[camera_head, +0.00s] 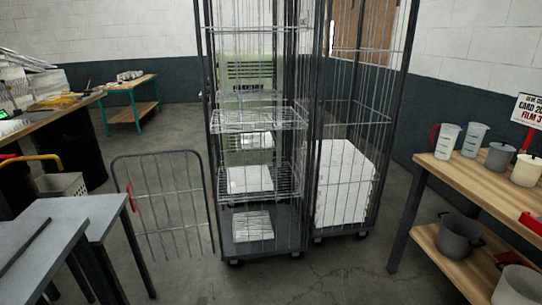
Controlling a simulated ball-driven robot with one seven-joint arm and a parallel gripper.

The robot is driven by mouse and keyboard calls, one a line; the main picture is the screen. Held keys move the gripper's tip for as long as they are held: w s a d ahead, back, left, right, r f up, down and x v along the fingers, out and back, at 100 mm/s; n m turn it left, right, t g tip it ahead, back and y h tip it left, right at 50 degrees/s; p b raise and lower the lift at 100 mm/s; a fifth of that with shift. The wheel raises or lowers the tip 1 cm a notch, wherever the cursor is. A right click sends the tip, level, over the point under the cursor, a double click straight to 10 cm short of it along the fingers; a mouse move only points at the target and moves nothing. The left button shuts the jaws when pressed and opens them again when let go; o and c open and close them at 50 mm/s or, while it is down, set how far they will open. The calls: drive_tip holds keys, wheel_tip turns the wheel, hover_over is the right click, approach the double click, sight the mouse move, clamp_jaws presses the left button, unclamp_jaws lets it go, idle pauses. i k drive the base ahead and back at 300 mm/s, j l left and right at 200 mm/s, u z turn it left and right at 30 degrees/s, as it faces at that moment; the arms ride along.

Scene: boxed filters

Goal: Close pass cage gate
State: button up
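The pass cage (256,120) is a tall wire cage on casters in the middle of the view, with wire shelves inside. Its gate (172,195) is a low wire panel with a dark rounded frame. The gate stands swung out to the left of the cage's lower part, so it is open. A red handle (130,197) is on the gate's outer left edge, far from the cage. White boxed filters (252,178) lie on the shelves, partly hidden by wires. My gripper is not in view.
Grey tables (85,212) stand close to the gate's left side. A second wire cage holding a large white block (343,182) stands right of the pass cage. A wooden bench (492,180) with jugs is at right. The floor (200,275) in front is clear.

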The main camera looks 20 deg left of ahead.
sight(134, 209)
drive_tip(key=i+j+u, duration=0.2)
drive_tip(key=u, duration=0.2)
drive_tip(key=i+u, duration=0.75)
drive_tip(key=i+l+u, duration=0.15)
drive_tip(key=i+u, duration=0.2)
drive_tip(key=i+j+u, duration=0.1)
drive_tip(key=i, duration=0.4)
drive_tip(key=i+j, duration=0.3)
drive_tip(key=i, duration=0.25)
drive_tip(key=u, duration=0.05)
